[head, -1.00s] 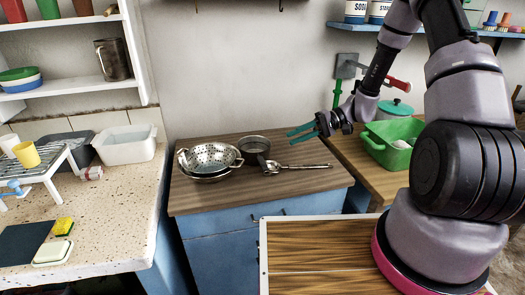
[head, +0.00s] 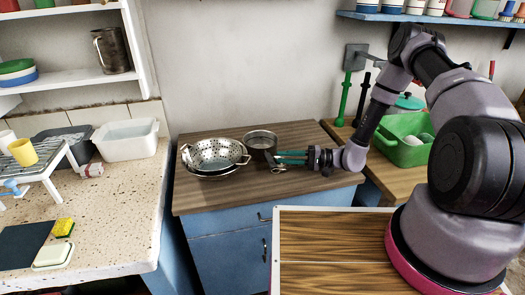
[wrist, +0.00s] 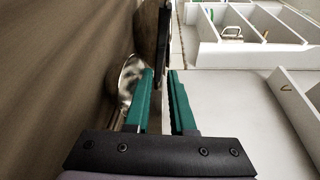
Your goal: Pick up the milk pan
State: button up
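The milk pan (head: 261,139) is a small round grey metal pan at the back of the wooden counter top, just right of the colander. Its dark handle (head: 269,157) points toward the front; in the wrist view a dark bar that looks like this handle (wrist: 164,38) lies ahead, in line with the finger gap. My gripper (head: 279,158) is low over the counter, teal fingers pointing left at the handle's end.
A perforated metal colander (head: 213,156) sits left of the pan. A metal utensil (head: 278,173) lies under or just in front of my fingers, its handle mostly hidden. A green tub (head: 402,150) stands to the right. The counter's front left is clear.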

aim_at(270, 156)
jog(key=a, duration=0.5)
jog(key=shift+s+f, duration=0.1)
jog(key=shift+f, duration=0.05)
grip_shut()
dwell(1.2)
